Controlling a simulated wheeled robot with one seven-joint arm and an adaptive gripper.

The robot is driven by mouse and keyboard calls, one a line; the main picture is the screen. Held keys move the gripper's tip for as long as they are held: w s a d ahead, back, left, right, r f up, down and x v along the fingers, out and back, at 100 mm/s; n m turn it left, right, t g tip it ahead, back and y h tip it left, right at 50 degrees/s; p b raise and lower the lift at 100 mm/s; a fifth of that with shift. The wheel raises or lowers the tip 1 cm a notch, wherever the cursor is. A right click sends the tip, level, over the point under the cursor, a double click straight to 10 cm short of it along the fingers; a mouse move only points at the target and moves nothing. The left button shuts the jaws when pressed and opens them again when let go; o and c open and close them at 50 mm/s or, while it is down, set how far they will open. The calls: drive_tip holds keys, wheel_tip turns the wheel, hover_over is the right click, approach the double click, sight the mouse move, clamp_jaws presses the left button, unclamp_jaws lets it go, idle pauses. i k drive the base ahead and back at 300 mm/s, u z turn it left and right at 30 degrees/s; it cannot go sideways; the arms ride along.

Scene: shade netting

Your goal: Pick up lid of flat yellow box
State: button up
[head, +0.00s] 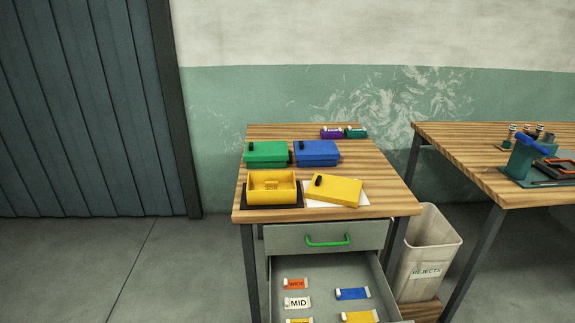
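An open flat yellow box (272,195) sits on a dark mat at the front left of the wooden table; I can see into it. Its yellow lid (341,193) lies apart from it, to the right, on a white sheet (322,203). The lid is slightly turned and has a black knob (319,181) near its left end. My gripper is not in view.
Closed green (267,151) and blue (317,150) boxes stand behind. Small purple (330,133) and green (356,132) items lie at the back. An open drawer (325,279) holding labelled pieces juts out below the tabletop. A rejects bin (430,244) stands right, before a second table (480,157).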

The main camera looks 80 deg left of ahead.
sight(333, 189)
drive_tip(key=u, duration=1.8)
